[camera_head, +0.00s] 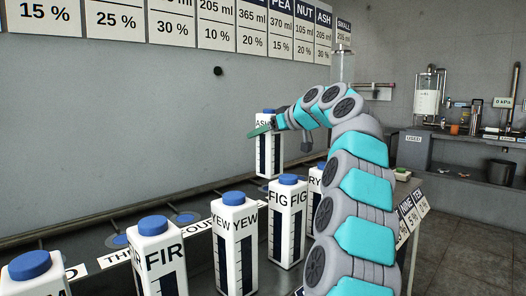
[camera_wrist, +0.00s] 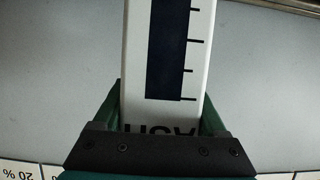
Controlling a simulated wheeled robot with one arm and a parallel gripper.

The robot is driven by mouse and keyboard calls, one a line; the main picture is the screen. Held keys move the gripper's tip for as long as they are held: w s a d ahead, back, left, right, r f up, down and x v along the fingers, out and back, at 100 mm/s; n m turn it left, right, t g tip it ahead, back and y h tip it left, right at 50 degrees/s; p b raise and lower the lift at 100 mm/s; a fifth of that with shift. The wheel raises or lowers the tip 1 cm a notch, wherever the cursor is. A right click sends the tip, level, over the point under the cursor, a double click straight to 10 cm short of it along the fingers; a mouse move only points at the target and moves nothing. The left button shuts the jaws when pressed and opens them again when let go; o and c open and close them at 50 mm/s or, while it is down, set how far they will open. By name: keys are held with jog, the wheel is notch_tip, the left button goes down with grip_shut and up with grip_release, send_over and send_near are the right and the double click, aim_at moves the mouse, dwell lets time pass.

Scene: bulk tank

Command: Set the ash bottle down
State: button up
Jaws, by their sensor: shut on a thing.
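The ash bottle (camera_head: 264,158) is a tall white square bottle with a blue cap, a dark scale strip and the letters ASH. My gripper (camera_head: 265,130) is shut on its upper part, and the bottle is upright in the head view. In the wrist view, the green fingers of my gripper (camera_wrist: 161,112) lie on both sides of the bottle (camera_wrist: 201,50), with ASH upside down near the palm. I cannot tell whether the bottle's base touches the bench.
The yew bottle (camera_head: 233,225), fig bottle (camera_head: 287,210) and fir bottle (camera_head: 163,255) stand in a row in front, with another partly hidden behind my arm. Blue round spots (camera_head: 185,218) with word labels lie behind them on the bench. A black bin (camera_head: 499,172) is far right.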

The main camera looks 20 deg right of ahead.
aim_at(277, 140)
jog(key=shift+f+b, duration=0.4)
jog(key=shift+f, duration=1.6)
jog(key=shift+f, duration=0.15)
jog(key=o, duration=1.3)
jog(key=shift+s+r, duration=0.1)
jog(key=shift+r, duration=0.1)
jog(key=v, duration=0.7)
jog(key=shift+s, duration=0.1)
